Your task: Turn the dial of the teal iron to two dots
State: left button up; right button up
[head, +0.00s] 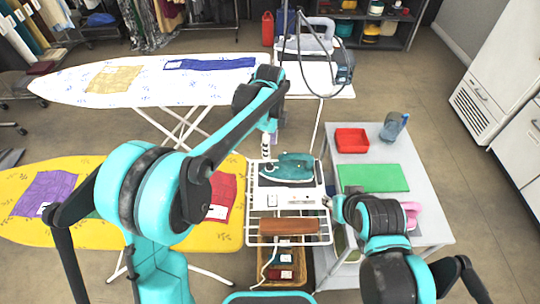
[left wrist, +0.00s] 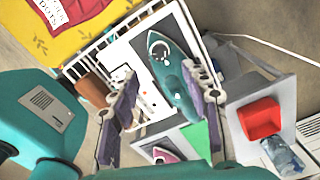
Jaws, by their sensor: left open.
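The teal iron (head: 294,167) rests on a white plate on a wire rack (head: 253,212) in the head view. It also shows between my fingers in the left wrist view (left wrist: 182,82), below and apart from them. Its dial and dots are too small to read. My left gripper (head: 267,152) is open and empty, over the left end of the iron; its two fingers stand wide apart in the left wrist view (left wrist: 162,85). My right gripper (head: 337,206) is near the rack's right edge, largely hidden by its own arm, so its jaws cannot be judged.
A grey table (head: 375,157) at right holds a red tray (head: 352,139), a green mat (head: 373,178), a blue bottle (head: 394,127) and a pink iron (head: 413,214). A brown block (head: 290,226) lies on the rack's front. Ironing boards, yellow (head: 110,166) and white (head: 140,75), stand left.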

pick_arm(q)
jog(key=shift+r, duration=1.65)
jog(key=s+a+r+n+t, duration=0.3)
jog(key=s+a+r+n, duration=0.2)
jog(key=s+a+n, duration=0.55)
jog(key=s+a+f+n+t, duration=0.4)
jog(key=s+a+n, duration=0.4)
jog(key=s+n, duration=0.3)
jog(key=shift+f, duration=0.45)
